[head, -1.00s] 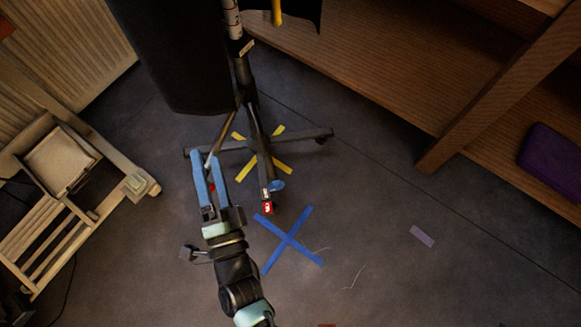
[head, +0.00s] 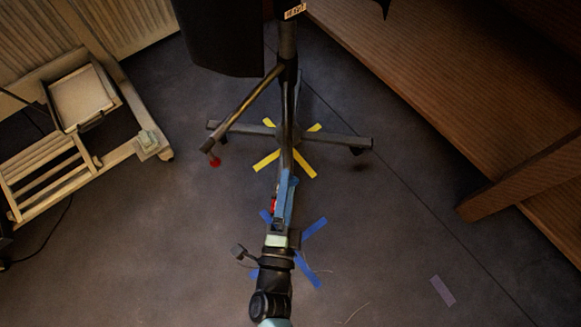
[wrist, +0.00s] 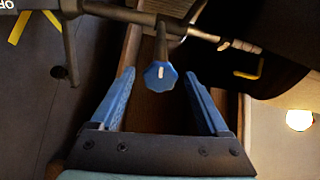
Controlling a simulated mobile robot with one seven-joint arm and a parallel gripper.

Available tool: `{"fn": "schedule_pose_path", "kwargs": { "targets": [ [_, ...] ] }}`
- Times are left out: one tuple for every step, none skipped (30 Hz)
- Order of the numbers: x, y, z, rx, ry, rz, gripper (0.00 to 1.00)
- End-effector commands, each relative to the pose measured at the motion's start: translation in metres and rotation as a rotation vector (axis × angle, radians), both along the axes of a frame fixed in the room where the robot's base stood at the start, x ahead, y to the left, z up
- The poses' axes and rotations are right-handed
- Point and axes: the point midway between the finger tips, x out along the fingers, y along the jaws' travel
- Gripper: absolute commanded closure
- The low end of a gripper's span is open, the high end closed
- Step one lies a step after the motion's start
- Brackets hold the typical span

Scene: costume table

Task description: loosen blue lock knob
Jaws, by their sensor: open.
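The blue lock knob (wrist: 161,75) is a faceted blue knob with a white mark on its face, at the end of a dark stem in the wrist view. My gripper (wrist: 160,72) is open, with one blue finger on each side of the knob in that picture. Gaps show on both sides, and no finger touches the knob there. In the head view my gripper (head: 286,183) reaches over the front leg of the dark wheeled stand (head: 240,129). There the knob cannot be told apart from the blue fingers.
Yellow tape (head: 266,161) and blue tape (head: 314,229) mark the floor. A dark hanging panel (head: 220,35) is at the upper left of the stand. A pale slatted cart (head: 50,185) stands left, wooden shelving (head: 440,85) right.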

Motion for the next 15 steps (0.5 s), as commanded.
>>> {"fn": "schedule_pose_path", "kwargs": {
  "targets": [
    [0.011,-0.001,-0.002,0.001,-0.004,0.0,0.21],
    [0.017,-0.002,-0.002,0.0,-0.005,0.0,0.21],
    [0.023,-0.003,-0.002,0.0,-0.004,0.001,0.21],
    [0.027,-0.004,-0.001,0.0,-0.004,0.001,0.21],
    [0.031,-0.005,-0.001,0.001,-0.004,0.0,0.21],
    [0.036,-0.005,-0.001,0.001,-0.002,0.0,0.21],
    [0.039,-0.005,-0.001,0.0,-0.002,0.0,0.21],
    [0.041,-0.006,0.0,0.0,-0.002,0.0,0.21],
    [0.044,-0.006,0.0,-0.001,-0.002,0.0,0.21],
    [0.046,-0.007,0.0,-0.001,-0.001,0.001,0.21],
    [0.047,-0.007,0.0,-0.001,-0.001,0.001,0.21],
    [0.048,-0.007,0.0,-0.001,0.0,0.001,0.21],
    [0.049,-0.007,0.001,-0.001,0.0,0.001,0.21],
    [0.049,-0.007,0.001,-0.001,0.0,0.001,0.21],
    [0.049,-0.008,0.001,-0.001,0.0,0.001,0.21]
  ]
}}
